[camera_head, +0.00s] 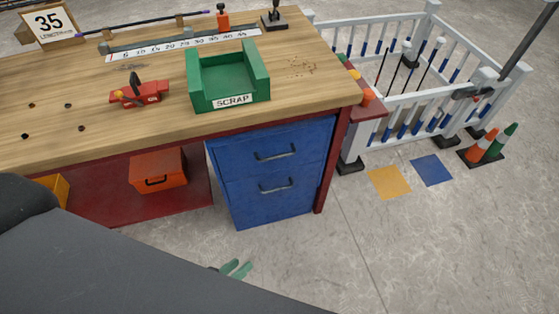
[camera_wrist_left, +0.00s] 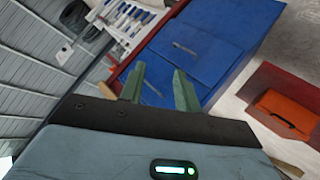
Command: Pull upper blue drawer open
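The upper blue drawer (camera_head: 300,143) is shut in the blue cabinet under the workbench, with a dark bar handle (camera_head: 275,153). The lower blue drawer (camera_head: 270,203) below it is also shut. My left gripper (camera_head: 236,268) shows only its green fingertips in the head view, low in front of the cabinet, beyond my dark arm. In the left wrist view its two green fingers (camera_wrist_left: 160,90) are apart with nothing between them. They point towards the drawer fronts without visibly touching a handle. The blue cabinet (camera_wrist_left: 225,30) appears turned over there. My right gripper is not in view.
The wooden workbench (camera_head: 310,95) overhangs the cabinet and carries a green scrap tray (camera_head: 228,103) and a red tool (camera_head: 137,94). An orange toolbox (camera_head: 158,170) sits on the red lower shelf. The concrete floor in front of the cabinet is clear. Cones (camera_head: 492,145) and white railings stand right.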

